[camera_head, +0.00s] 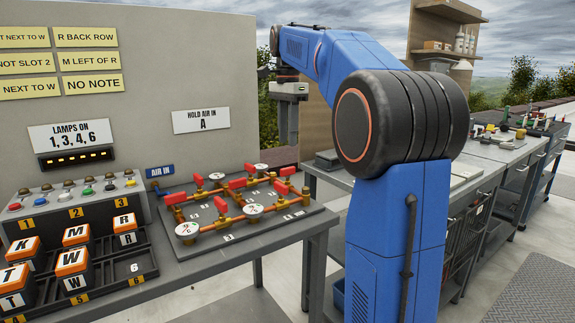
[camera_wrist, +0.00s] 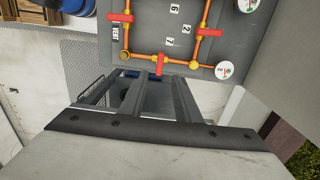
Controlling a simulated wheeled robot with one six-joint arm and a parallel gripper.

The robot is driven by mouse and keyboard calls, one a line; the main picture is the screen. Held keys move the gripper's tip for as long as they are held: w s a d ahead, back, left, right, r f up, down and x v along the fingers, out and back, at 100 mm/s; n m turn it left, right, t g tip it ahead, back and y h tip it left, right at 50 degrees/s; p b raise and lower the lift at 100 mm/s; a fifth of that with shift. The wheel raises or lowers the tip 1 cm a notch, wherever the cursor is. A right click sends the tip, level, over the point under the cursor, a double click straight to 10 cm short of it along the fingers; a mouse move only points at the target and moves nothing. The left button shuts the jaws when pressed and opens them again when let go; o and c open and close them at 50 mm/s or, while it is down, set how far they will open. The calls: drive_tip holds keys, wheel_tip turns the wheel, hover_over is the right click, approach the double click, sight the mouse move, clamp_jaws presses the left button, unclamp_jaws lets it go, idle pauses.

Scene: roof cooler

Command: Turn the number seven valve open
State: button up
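The valve board (camera_head: 300,212) lies on the grey bench, with copper pipes, round gauges and several red-handled valves. In the wrist view, a label seven (camera_wrist: 169,41) sits near a red valve handle (camera_wrist: 158,65) on the lower pipe. That handle stands crosswise to its pipe; I cannot be sure which valve the label names. The head view is too small to read the labels. My gripper (camera_head: 288,125) points down, above and beyond the board's right end, touching nothing. In the wrist view its two fingers (camera_wrist: 167,88) are apart and empty, just below that handle.
A rack of lettered blocks (camera_head: 75,262) and a button panel (camera_head: 75,205) stand left of the board. Upright gauges and handles crowd the board; the air above is clear.

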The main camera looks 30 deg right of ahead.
sight(288, 168)
wheel_tip(288, 168, down, 10)
drive_tip(key=shift+r, duration=0.25)
drive_tip(key=shift+c, duration=0.3)
clamp_jaws()
